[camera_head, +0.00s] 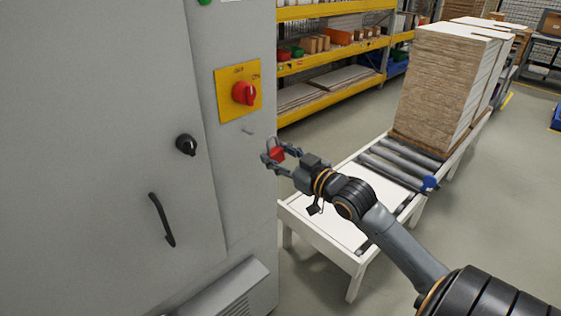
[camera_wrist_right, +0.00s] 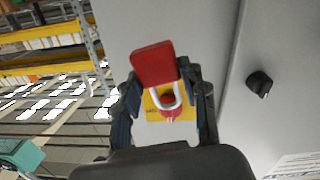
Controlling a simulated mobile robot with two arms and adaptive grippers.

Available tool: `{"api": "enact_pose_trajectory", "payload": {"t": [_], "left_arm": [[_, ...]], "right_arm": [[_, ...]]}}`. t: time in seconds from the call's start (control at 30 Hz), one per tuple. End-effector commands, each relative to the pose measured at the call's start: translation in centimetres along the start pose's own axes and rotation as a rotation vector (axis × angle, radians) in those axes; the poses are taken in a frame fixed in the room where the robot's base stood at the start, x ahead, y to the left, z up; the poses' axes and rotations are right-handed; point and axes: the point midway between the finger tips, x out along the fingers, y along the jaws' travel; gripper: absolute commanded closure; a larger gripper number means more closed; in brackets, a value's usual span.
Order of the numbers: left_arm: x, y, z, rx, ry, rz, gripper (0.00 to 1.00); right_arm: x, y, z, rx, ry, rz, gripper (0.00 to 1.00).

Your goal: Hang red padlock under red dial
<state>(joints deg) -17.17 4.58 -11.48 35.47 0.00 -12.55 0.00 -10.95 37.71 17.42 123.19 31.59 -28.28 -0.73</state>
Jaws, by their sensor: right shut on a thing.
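The red dial (camera_head: 244,93) sits on a yellow plate (camera_head: 223,84) on the grey cabinet's narrow panel. A small light peg (camera_head: 248,130) sticks out of the panel below the plate. My right gripper (camera_head: 272,154) is shut on the red padlock (camera_head: 277,154), to the right of and a little below the peg, apart from it. In the right wrist view, the padlock's red body (camera_wrist_right: 153,64) is between the fingers, with its silver shackle (camera_wrist_right: 165,102) toward the yellow plate. The shackle partly covers the dial there. My left gripper is out of view.
The grey cabinet door (camera_head: 90,130) has a black knob (camera_head: 186,145) and a black handle (camera_head: 161,220). A white roller conveyor (camera_head: 330,222) stands right of the cabinet, below my right arm. Stacked boards (camera_head: 435,90) and yellow shelving (camera_head: 330,57) are behind.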

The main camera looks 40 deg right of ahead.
Motion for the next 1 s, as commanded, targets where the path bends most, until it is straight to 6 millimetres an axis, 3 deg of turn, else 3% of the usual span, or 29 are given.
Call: {"api": "enact_pose_trajectory", "payload": {"t": [1.0], "left_arm": [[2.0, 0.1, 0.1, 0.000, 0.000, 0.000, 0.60]], "right_arm": [[6.2, -0.3, 0.2, 0.000, 0.003, 0.000, 0.90]]}}
